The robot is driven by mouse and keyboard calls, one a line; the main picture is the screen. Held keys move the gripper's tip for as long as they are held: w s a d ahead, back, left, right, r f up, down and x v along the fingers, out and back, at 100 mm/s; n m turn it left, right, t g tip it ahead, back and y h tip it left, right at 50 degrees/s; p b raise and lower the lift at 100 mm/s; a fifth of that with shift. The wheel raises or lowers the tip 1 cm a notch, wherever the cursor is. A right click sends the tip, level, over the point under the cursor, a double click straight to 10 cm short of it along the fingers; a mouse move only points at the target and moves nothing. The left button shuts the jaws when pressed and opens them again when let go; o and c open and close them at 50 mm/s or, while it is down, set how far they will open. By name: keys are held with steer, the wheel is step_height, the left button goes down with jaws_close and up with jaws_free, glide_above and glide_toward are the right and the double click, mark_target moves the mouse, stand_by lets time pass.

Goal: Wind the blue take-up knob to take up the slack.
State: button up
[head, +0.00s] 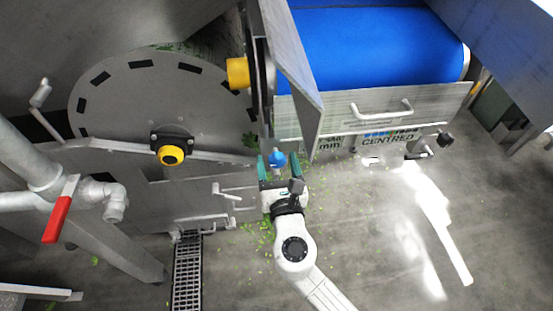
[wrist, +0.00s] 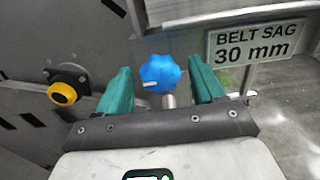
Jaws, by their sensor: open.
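The blue take-up knob (wrist: 160,74) is lobed, with a white mark on its left side, and sits on a short metal shaft. In the wrist view it lies between the two green fingers of my gripper (wrist: 161,92), with a gap on each side. My gripper is open and does not visibly touch the knob. In the head view the knob (head: 277,158) shows just beyond my gripper (head: 277,168), partly between the fingertips. A plate reading "BELT SAG 30 mm" (wrist: 256,42) is to the right of the knob.
A blue belt (head: 375,45) runs above a metal panel with a handle (head: 381,108). A sign reads "CENTRED" (head: 388,140). A yellow-capped boss (head: 171,154) and a red-handled valve (head: 60,212) are at the left. A floor drain (head: 187,275) lies below.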

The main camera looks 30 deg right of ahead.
steer(key=shift+w+d, duration=0.2)
steer(key=shift+w, duration=0.35)
steer(key=c, duration=1)
